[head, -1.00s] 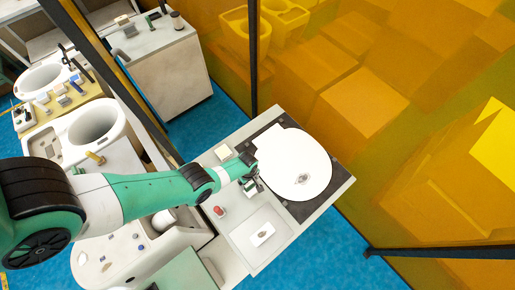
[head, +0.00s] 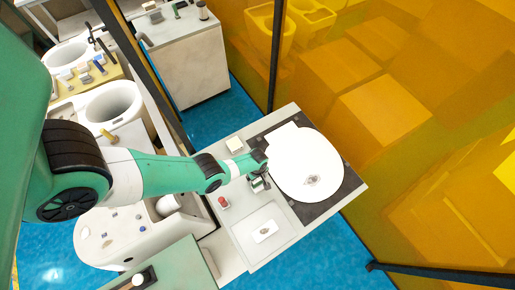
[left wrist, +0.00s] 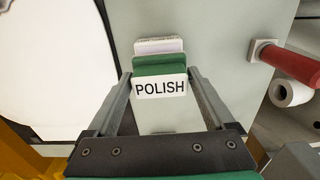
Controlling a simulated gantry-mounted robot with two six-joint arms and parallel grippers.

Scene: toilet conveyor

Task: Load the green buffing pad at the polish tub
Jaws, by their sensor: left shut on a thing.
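In the left wrist view, a green pad (left wrist: 160,66) sits between the fingers of my left gripper (left wrist: 160,82), which is shut on it. A white label reading POLISH (left wrist: 160,88) is just in front of the pad. A pale block (left wrist: 158,45) shows just beyond it. Which part is the polish tub, and whether the pad touches it, I cannot tell. In the head view, my left gripper (head: 261,181) is low over the work table, at the left edge of the dark mat. The pad is too small to make out there. My right gripper is not in view.
A white toilet lid (head: 308,168) lies on the dark mat (head: 347,183) right of the gripper. A red-handled item (head: 223,202) stands to the left, and it also shows in the left wrist view (left wrist: 290,66). A shallow white tray (head: 245,239) is in front.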

